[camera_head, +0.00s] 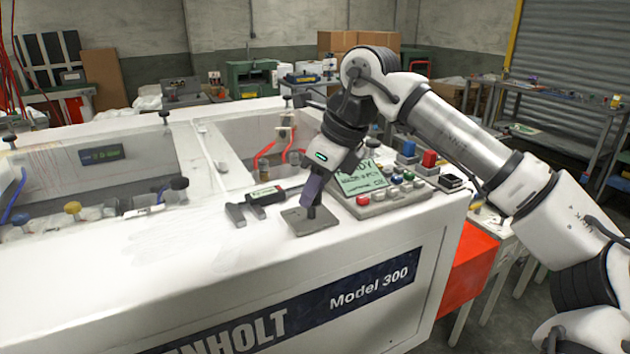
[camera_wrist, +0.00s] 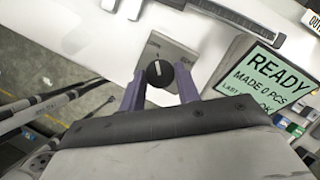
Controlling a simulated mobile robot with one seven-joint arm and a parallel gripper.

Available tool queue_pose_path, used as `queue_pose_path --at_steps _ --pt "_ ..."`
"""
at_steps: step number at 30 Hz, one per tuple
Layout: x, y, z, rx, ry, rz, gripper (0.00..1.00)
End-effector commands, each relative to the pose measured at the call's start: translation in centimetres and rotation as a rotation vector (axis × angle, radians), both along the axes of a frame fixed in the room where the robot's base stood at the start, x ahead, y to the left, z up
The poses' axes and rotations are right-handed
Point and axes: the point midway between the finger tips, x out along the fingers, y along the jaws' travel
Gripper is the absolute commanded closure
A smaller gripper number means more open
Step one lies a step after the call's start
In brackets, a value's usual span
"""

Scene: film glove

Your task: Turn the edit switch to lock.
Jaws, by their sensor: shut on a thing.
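The edit switch is a round black knob with a pale pointer line (camera_wrist: 159,73) on a small grey plate. The grey plate (camera_head: 297,222) lies on the white machine top near its front edge. My gripper (camera_wrist: 160,88) has its two purple fingers on either side of the knob and is shut on it. In the head view my gripper (camera_head: 311,203) points down onto the plate, and its fingers hide most of the knob. The lettering on the plate is too small to read.
A control panel with a green screen (camera_head: 360,180) reading READY, and coloured buttons, stands right of the plate. A dark caliper-like tool (camera_head: 262,199) lies just left of it. An open bay (camera_head: 240,150) is behind. The front white top is clear.

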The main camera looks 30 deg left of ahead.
Motion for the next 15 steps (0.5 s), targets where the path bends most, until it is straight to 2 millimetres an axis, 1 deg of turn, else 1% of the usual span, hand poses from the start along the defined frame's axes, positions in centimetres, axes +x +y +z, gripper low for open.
queue_pose_path --at_steps 6,15 --pt "0.06 -0.02 -0.01 -0.003 0.001 0.087 0.91" --pt "0.08 -0.01 -0.09 -0.003 0.001 0.125 0.91"
